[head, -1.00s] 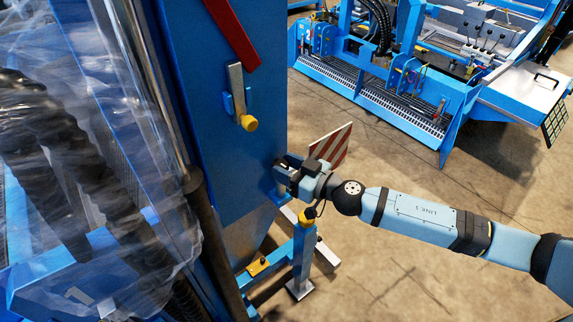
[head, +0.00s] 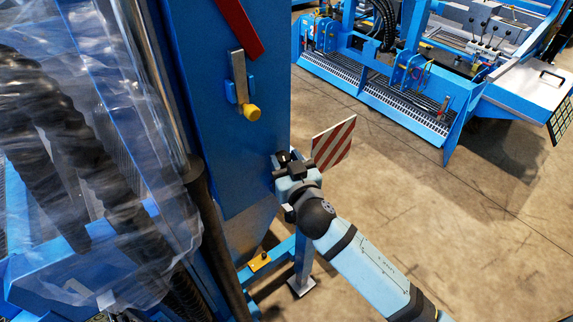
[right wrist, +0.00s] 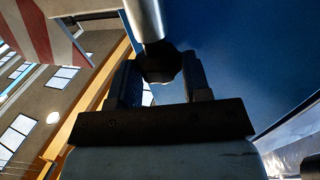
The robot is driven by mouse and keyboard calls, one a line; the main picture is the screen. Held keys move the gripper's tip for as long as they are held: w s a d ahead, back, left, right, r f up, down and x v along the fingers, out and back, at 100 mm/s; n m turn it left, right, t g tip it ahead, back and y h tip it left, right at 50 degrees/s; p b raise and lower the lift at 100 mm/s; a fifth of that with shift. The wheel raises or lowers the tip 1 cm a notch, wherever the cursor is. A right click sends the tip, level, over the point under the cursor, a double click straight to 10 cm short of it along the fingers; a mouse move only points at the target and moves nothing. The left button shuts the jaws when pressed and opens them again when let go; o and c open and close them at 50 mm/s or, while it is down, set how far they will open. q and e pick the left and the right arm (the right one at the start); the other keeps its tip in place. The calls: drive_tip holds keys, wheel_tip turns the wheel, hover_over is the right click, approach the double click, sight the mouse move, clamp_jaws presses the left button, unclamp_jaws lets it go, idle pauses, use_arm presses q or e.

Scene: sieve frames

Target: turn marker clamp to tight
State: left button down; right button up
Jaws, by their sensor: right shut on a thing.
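My right gripper (head: 284,163) is at the lower right edge of the blue panel, beside the red-and-white striped marker plate (head: 333,144). In the right wrist view its two fingers (right wrist: 161,78) are shut on a dark knob (right wrist: 160,64) at the end of a silver bar (right wrist: 144,20). I take this knob and bar for the marker clamp's handle. In the head view the gripper mostly hides the handle. The striped plate also shows at the upper left of the right wrist view (right wrist: 42,32). My left gripper is not in view.
The blue panel (head: 225,150) carries a silver lever with a yellow knob (head: 252,113) and a red bar (head: 230,22) above. Clear plastic sheeting (head: 150,200) covers dark hoses at left. A blue machine (head: 390,90) stands behind. The concrete floor at right is open.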

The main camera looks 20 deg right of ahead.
drive_tip(key=shift+h, duration=0.3)
drive_tip(key=o, duration=0.9)
drive_tip(key=shift+o, duration=0.2)
